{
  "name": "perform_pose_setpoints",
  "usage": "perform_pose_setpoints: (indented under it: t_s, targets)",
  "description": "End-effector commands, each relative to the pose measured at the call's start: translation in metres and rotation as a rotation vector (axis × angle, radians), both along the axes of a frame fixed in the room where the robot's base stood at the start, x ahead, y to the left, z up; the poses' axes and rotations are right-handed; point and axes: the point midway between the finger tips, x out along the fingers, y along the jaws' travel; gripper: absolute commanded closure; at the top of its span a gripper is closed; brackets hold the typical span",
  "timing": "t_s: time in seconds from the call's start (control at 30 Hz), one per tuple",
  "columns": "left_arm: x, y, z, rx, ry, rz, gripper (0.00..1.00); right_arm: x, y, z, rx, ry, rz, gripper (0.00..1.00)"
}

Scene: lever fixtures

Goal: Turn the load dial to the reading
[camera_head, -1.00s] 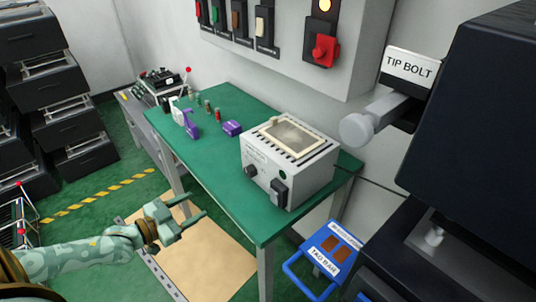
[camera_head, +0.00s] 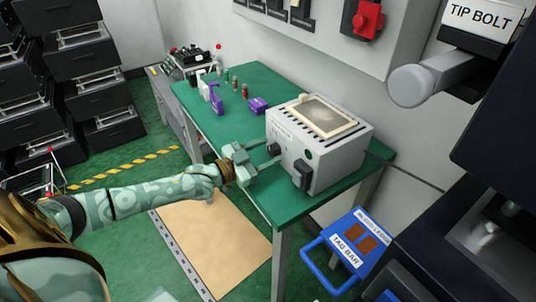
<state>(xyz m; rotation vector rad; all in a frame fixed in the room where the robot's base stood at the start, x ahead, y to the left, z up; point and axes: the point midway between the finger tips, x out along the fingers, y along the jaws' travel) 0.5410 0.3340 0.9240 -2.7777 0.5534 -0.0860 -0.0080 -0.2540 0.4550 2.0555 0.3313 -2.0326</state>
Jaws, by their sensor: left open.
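A light grey box unit (camera_head: 322,150) stands on the near right part of the green bench. Its front face carries a small black round dial (camera_head: 275,150) on the left and a larger black switch-like block (camera_head: 302,175) on the right. Lettering on the face is too small to read. My left gripper (camera_head: 270,156) reaches in from the left with its fingers spread at the dial. I cannot tell whether the fingers touch it. My right gripper does not show.
The green bench (camera_head: 215,105) holds a purple block (camera_head: 258,105) and several small bottles behind the unit. A grey lever labelled TIP BOLT (camera_head: 430,80) juts in at upper right.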

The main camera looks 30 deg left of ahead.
Motion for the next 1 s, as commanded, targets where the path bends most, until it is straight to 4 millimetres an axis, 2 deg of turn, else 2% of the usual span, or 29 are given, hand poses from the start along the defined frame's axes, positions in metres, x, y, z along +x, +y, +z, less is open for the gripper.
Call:
perform_pose_setpoints:
  t_s: [0.1, 0.37, 0.53, 1.0]
  targets:
    - [0.0063, -0.0025, -0.0002, -0.001, 0.0, 0.0, 0.47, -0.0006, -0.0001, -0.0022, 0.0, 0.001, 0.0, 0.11]
    - [0.0073, -0.003, 0.0007, 0.0, 0.0, 0.0, 0.47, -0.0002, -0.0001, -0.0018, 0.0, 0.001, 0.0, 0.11]
    - [0.0072, -0.0029, 0.0007, 0.0, 0.0, 0.0, 0.91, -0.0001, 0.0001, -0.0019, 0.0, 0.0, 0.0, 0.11]
    - [0.0073, -0.0018, 0.0005, -0.131, 0.055, 0.0, 0.91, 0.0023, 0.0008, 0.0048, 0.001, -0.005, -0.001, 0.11]
